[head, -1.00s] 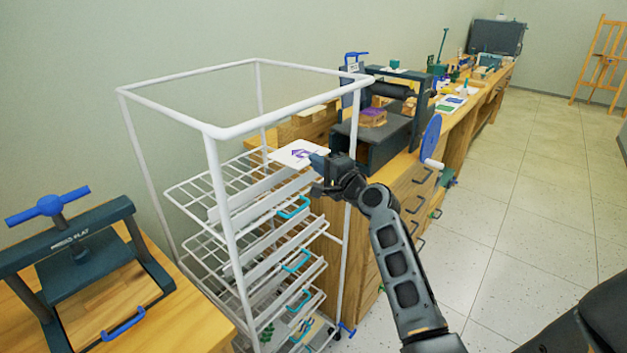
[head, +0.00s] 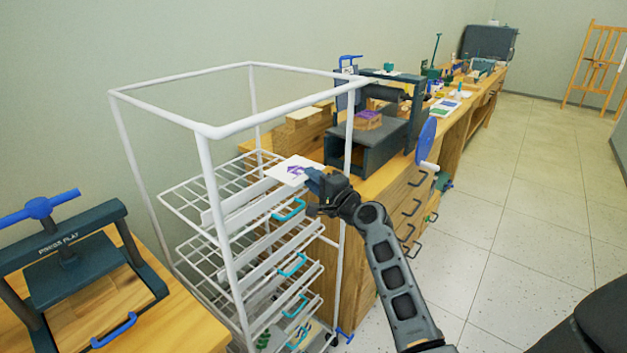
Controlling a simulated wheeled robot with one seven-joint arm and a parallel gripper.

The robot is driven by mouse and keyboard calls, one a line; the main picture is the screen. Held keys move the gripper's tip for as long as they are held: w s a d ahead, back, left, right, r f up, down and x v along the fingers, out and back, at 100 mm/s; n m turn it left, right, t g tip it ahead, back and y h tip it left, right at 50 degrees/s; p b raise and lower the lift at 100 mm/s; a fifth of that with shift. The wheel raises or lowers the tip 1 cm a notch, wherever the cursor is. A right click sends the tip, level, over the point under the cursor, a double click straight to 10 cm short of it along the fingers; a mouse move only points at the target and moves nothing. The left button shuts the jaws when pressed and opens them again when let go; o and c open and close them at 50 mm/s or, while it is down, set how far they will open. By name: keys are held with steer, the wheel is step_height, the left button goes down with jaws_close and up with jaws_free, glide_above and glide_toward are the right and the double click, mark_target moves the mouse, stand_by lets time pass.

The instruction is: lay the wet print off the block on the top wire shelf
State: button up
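The print, a white sheet with a purple motif (head: 292,170), is held nearly flat by its right edge in my gripper (head: 311,181). It is over the right front part of the top wire shelf (head: 190,192) of the white rack, just inside the front post. I cannot tell whether the sheet touches the wires. The top shelf's left part is bare and has a turquoise handle (head: 289,210) at its front. The block (head: 368,119), wooden with a purple top, sits on the dark press bed behind and to the right. My fingertips are partly hidden by the gripper body.
The rack's white posts and top rails (head: 215,130) frame the shelf. Lower wire shelves (head: 285,272) hang below it. A flat press (head: 65,250) stands on a table at left. A blue-wheeled press (head: 426,139) stands on the wooden bench.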

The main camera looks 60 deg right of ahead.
steer(key=shift+o, duration=0.2)
steer(key=b+v, duration=0.2)
steer(key=v, duration=1)
steer(key=s+a+f+n+g+y, duration=0.1)
steer(key=s+a+f+n, duration=0.15)
steer(key=a, duration=0.45)
steer(key=s+a+f+n+y, duration=0.1)
steer(key=a+f+n, duration=0.25)
steer(key=a, duration=0.35)
steer(key=s+a+f+n+g+y, duration=0.1)
steer(key=s+a+f+n, duration=0.15)
steer(key=a, duration=0.45)
steer(key=s+a+r+n+y, duration=0.3)
steer(key=s+a+n, duration=0.3)
steer(key=a+n, duration=0.1)
steer(key=s+a+r+n+t+y, duration=0.1)
steer(key=s+a+r+n+y, duration=0.1)
steer(key=s+a+r+n, duration=0.2)
steer(key=s+a+n, duration=0.3)
steer(key=a+n, duration=0.1)
steer(key=shift+a+r+y, duration=0.2)
steer(key=shift+r+y, duration=0.05)
steer(key=shift+y, duration=0.15)
